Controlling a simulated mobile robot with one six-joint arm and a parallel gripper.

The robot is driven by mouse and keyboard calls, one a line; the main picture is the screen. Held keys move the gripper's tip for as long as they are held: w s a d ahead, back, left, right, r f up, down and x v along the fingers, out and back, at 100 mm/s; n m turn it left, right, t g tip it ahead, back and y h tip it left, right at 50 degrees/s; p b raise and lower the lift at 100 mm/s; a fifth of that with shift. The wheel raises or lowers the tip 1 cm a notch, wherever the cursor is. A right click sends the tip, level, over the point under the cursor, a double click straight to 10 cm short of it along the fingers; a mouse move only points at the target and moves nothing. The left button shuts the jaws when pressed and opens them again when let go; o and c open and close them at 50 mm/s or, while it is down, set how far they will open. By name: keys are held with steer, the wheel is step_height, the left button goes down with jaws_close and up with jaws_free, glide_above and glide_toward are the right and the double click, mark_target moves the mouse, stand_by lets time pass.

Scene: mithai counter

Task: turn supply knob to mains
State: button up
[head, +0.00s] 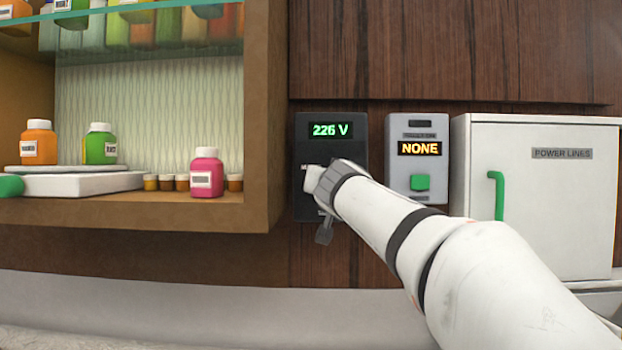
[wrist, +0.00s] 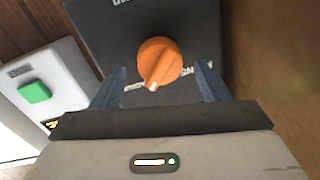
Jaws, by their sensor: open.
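The supply knob (wrist: 159,62) is orange with a white pointer mark and sits on a dark panel (wrist: 95,22). In the wrist view the pointer mark is toward the lower left of the knob. Lettering on the panel is partly hidden and I cannot read it fully. In the head view the same panel (head: 305,135) shows a green 226 V display (head: 331,130), and my arm hides the knob. My gripper (wrist: 161,82) is open, with one finger on each side of the knob and a visible gap to it.
Right of the panel is a grey box with a NONE display (head: 419,148) and a green button (head: 419,183). A white cabinet labelled POWER LINES (head: 545,200) with a green handle (head: 496,195) stands further right. The wooden shelf's side wall (head: 262,120) is close on the left.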

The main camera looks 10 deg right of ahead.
steer(key=shift+w+d, duration=0.2)
steer(key=shift+w, duration=0.8)
steer(key=shift+a, duration=0.1)
steer(key=c, duration=1)
steer(key=shift+o, duration=0.2)
